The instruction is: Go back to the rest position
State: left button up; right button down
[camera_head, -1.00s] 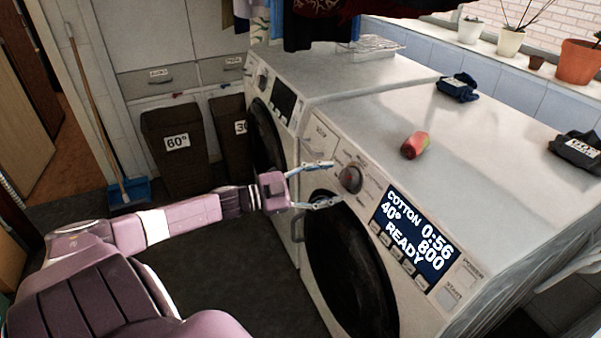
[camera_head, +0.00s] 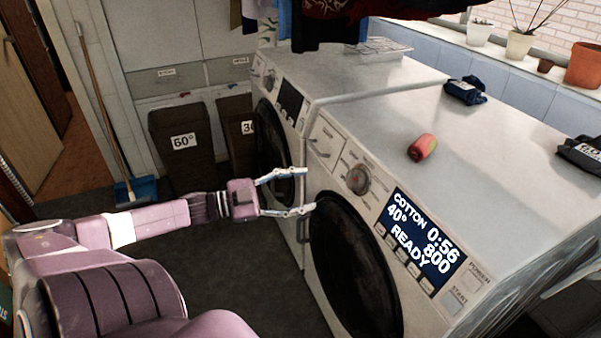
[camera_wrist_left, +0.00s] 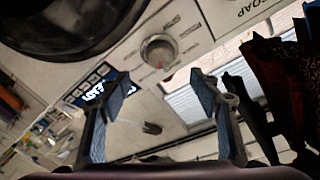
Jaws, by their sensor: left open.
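My left gripper (camera_head: 288,194) is open and empty in front of the white washing machine (camera_head: 330,160), to the left of its round dial (camera_head: 358,180). In the left wrist view the two blue-padded fingers (camera_wrist_left: 164,93) are spread apart, with the dial (camera_wrist_left: 159,50) beyond them. The machine's display (camera_head: 423,240) reads cotton, 40°, 0:56, 800, ready. Its round door (camera_head: 355,265) looks closed. My right gripper is not in view.
A second washer (camera_head: 270,90) stands behind. Dark bins (camera_head: 182,145) and a broom with blue dustpan (camera_head: 135,190) stand at the back left. Dark floor is clear between.

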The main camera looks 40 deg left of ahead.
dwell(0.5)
pick_arm(q)
jog(key=s+a+f+n+y, duration=0.25)
jog(key=a+f+y, duration=0.2)
jog(key=f, duration=0.55)
jog(key=s+a+f+n+y, duration=0.25)
jog(key=a+f+n, duration=0.2)
jog(key=f, duration=0.45)
jog(key=s+f+n+g+y, duration=0.15)
jog(key=s+f, duration=0.25)
jog(key=f, duration=0.5)
jog(key=s+f+n+g+y, duration=0.1)
jog(key=s+f+g+y, duration=0.15)
jog(key=s+f, duration=0.4)
jog(key=s+d+f+n+g, duration=0.1)
jog(key=s+d+f+g, duration=0.2)
jog(key=s+d+f, duration=0.45)
jog(key=s+d+f+g, duration=0.3)
jog(key=s+d+f, duration=0.2)
jog(key=f, duration=0.6)
jog(key=s+d+f+g+h, duration=0.1)
jog(key=s+d+f+g, duration=0.1)
jog(key=s+d, duration=0.5)
jog(key=s+d+f+g+h, duration=0.1)
jog(key=s+d+f, duration=0.4)
jog(key=d, duration=0.5)
jog(key=shift+s+d+f+g, duration=0.25)
jog(key=shift+s+f+g, duration=0.05)
jog(key=shift+s+g, duration=0.55)
